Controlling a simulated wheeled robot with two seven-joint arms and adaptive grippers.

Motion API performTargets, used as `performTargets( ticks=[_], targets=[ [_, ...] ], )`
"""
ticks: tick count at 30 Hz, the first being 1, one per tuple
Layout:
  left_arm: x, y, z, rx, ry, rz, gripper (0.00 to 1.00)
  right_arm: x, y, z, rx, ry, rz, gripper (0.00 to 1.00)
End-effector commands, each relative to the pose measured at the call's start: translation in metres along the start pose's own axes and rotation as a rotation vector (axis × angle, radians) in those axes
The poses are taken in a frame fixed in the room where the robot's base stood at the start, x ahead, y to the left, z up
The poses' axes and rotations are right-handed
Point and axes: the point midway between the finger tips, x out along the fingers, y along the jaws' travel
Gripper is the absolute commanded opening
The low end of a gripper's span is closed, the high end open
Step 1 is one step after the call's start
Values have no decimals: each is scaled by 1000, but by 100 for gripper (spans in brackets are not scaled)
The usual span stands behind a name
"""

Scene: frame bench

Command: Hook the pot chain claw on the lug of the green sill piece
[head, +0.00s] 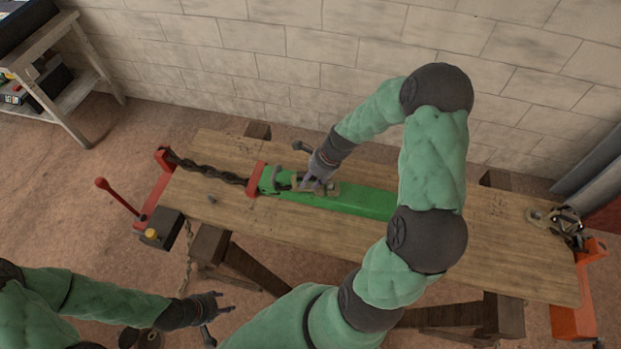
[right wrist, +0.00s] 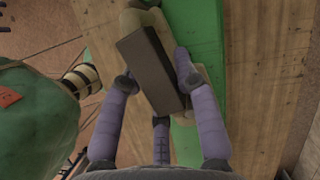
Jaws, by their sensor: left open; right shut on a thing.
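The green sill piece (head: 350,202) lies along the wooden bench top. A dark chain (head: 205,170) runs from the red post at the bench's left end to a red piece (head: 257,179), seemingly the claw, at the sill piece's left end. I cannot tell whether it is hooked on the lug. My right gripper (head: 316,182) is shut on a tan and dark clamp-like piece on the sill; in the right wrist view, the fingers flank its dark bar (right wrist: 150,70) over the green surface (right wrist: 195,30). My left gripper (head: 218,303) is open and empty, low in front of the bench.
The red post (head: 153,195) has a lever and a dark box with a yellow knob beside it. The bench top (head: 500,245) is bare between there and my right arm.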

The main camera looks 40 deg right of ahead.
Motion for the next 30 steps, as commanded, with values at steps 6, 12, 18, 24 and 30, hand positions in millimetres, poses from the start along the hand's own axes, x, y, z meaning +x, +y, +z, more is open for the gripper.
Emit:
performTargets(
  ticks=[6, 12, 18, 24, 30],
  targets=[
    [1, 0, 0, 0, 0, 0, 52, 1, -1, -1, 0, 0, -3, 0],
    [1, 0, 0, 0, 0, 0, 52, 1, -1, -1, 0, 0, -3, 37],
    [1, 0, 0, 0, 0, 0, 52, 1, -1, -1, 0, 0, -2, 58],
    [1, 0, 0, 0, 0, 0, 52, 2, 1, -1, 1, 0, 1, 58],
    [1, 0, 0, 0, 0, 0, 52, -15, -1, -1, 1, 0, -4, 58]
  ],
)
